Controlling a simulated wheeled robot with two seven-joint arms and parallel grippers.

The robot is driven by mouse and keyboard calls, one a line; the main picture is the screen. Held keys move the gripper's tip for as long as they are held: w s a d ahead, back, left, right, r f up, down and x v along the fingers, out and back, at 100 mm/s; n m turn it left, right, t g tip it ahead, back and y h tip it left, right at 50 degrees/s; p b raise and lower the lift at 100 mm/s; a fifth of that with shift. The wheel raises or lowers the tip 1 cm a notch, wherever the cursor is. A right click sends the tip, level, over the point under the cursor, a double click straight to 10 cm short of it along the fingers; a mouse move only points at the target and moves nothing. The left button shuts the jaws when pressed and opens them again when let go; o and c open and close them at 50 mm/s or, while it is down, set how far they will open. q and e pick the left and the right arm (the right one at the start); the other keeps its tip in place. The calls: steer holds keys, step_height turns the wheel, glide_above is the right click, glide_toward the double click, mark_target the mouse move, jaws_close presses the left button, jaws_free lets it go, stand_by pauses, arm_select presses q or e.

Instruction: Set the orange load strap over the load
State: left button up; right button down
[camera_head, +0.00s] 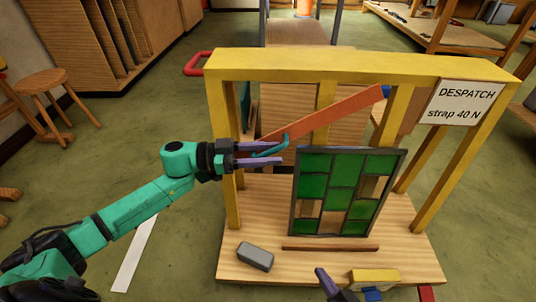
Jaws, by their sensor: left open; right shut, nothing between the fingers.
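The orange load strap (325,116) slants across the yellow frame, its right end higher, behind and above the leaded panel. The panel (314,187), with green panes and some clear gaps, stands upright on the wooden base (235,214). My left gripper (280,154) is open at the strap's lower left end. A curved teal piece (271,149) shows between its purple fingers; I cannot tell whether they touch it. My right gripper (326,282) is shut and empty at the bottom edge, mostly out of view.
The yellow frame (300,66) surrounds the panel and carries a white sign (464,103) reading "DESPATCH strap 40 N". A grey block (255,256) lies on the base at front left. A yellow block (375,276) is at front right. A stool (42,82) stands far left.

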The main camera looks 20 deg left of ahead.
arm_select(q)
steer(key=shift+c, duration=0.4)
jaws_close()
steer(key=shift+f, duration=0.1)
stand_by(0.9)
